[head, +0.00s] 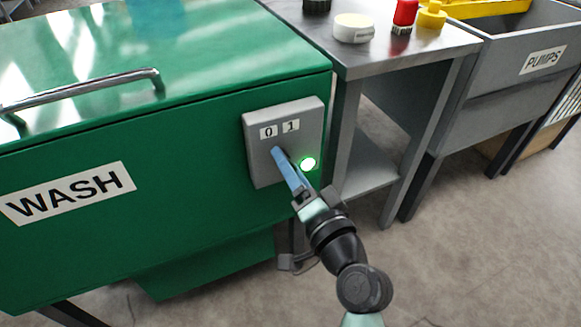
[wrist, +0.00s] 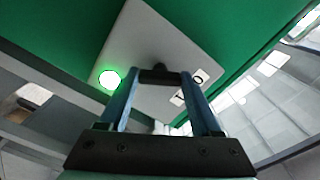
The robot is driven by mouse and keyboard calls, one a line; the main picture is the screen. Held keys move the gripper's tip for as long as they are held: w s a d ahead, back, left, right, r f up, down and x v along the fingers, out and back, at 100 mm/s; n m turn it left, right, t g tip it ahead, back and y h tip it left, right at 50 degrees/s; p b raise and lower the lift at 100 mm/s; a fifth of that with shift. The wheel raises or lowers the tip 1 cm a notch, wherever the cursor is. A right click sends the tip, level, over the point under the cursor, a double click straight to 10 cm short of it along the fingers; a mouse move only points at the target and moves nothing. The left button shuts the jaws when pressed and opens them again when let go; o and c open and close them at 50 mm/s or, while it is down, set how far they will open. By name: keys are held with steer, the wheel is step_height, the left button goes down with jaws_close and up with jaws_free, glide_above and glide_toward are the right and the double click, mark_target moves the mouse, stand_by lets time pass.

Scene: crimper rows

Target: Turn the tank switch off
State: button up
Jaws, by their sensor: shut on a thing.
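The grey switch plate (head: 256,165) is on the front of the green tank (head: 200,150) marked WASH. It carries the labels 0 (head: 268,132) and 1 (head: 291,126) and a lit green lamp (head: 308,164). My gripper (head: 277,152) reaches the plate below the labels. In the wrist view its blue fingers (wrist: 159,78) are shut on the dark switch knob (wrist: 160,68), one on each side. In the head view the fingers hide the knob, and I cannot tell which label it points to.
The tank's lid has a metal bar handle (head: 80,92). To the right stands a metal table (head: 370,62) with a white round part (head: 353,28), a red part (head: 404,14) and a yellow part (head: 432,14). A grey bin (head: 500,75) marked PUMPS is further right.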

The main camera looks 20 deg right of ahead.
steer(key=o, duration=1.4)
steer(key=s, duration=0.4)
steer(key=s+p, duration=0.1)
steer(key=s, duration=0.8)
steer(key=shift+d, duration=0.25)
